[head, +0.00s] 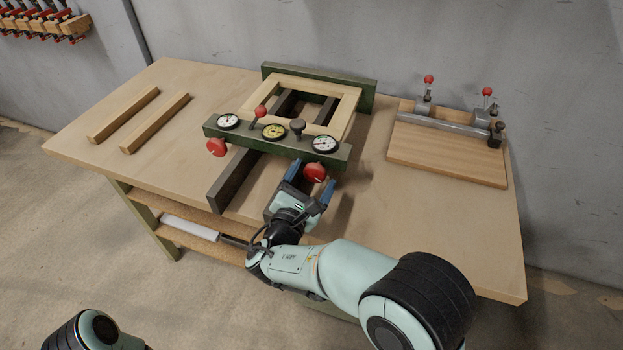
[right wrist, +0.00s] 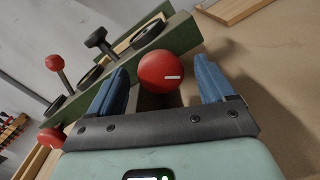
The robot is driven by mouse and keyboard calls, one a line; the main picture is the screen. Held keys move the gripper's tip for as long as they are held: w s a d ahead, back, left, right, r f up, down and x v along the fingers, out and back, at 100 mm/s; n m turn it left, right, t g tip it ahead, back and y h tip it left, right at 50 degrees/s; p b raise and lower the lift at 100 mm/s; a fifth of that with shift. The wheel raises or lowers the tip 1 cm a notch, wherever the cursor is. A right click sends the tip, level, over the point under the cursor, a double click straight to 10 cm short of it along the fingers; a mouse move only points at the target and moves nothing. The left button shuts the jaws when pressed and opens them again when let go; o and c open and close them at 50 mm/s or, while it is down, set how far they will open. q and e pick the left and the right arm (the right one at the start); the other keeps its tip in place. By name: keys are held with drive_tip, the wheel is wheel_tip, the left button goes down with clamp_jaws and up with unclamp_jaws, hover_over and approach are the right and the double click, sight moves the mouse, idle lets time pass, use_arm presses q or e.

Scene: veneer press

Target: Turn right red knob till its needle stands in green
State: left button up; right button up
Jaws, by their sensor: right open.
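The right red knob (head: 315,172) sits on the front of the green press beam (head: 246,139), below the right dial (head: 325,144). That dial has a white face; its needle and any green zone are too small to read. My right gripper (head: 309,179) is open at this knob. In the right wrist view the knob (right wrist: 160,72), with a white mark, shows between the blue fingertips, with a gap on each side; how deep it sits between them I cannot tell. My left gripper is out of view.
A left red knob (head: 216,147), a left dial (head: 228,121), a yellow-faced middle dial (head: 273,131) and a red-topped lever (head: 261,112) share the beam. A wooden frame (head: 345,104) lies behind. Two wood strips (head: 155,123) lie left; a clamp board (head: 446,160) stands right.

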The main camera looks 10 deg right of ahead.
drive_tip(key=shift+w+d, duration=0.1)
drive_tip(key=c, duration=1.1)
drive_tip(key=shift+o, duration=0.2)
drive_tip(key=shift+f+m+b, duration=0.1)
drive_tip(key=shift+m+b, duration=0.5)
drive_tip(key=shift+m, duration=0.1)
drive_tip(key=o, duration=1.1)
drive_tip(key=shift+c, duration=0.2)
drive_tip(key=p+v, duration=0.1)
drive_tip(key=v, duration=1.2)
